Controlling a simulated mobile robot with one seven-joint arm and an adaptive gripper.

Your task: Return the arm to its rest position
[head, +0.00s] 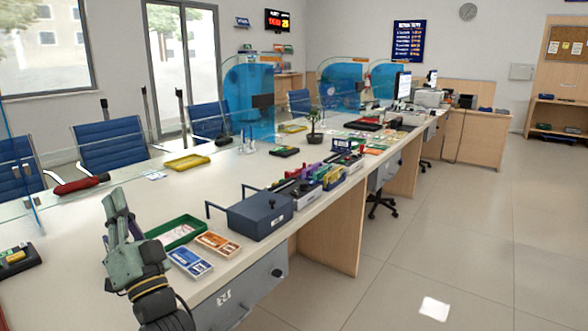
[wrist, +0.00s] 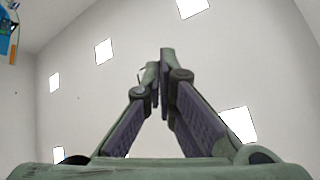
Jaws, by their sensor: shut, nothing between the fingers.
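My gripper (head: 117,212) is at the lower left of the head view, pointing up, above the near edge of the long counter (head: 105,205). In the wrist view its two fingers (wrist: 160,75) lean together and meet at the tips, with nothing between them. The wrist camera looks up at the pale ceiling with bright square lights. A green tray (head: 177,233) lies just to the right of the gripper, partly behind it.
A blue and white box (head: 190,262), an orange box (head: 218,243) and a dark blue metal box (head: 260,215) stand along the near edge. A red-handled item (head: 80,184) and a yellow tray (head: 187,162) lie farther back.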

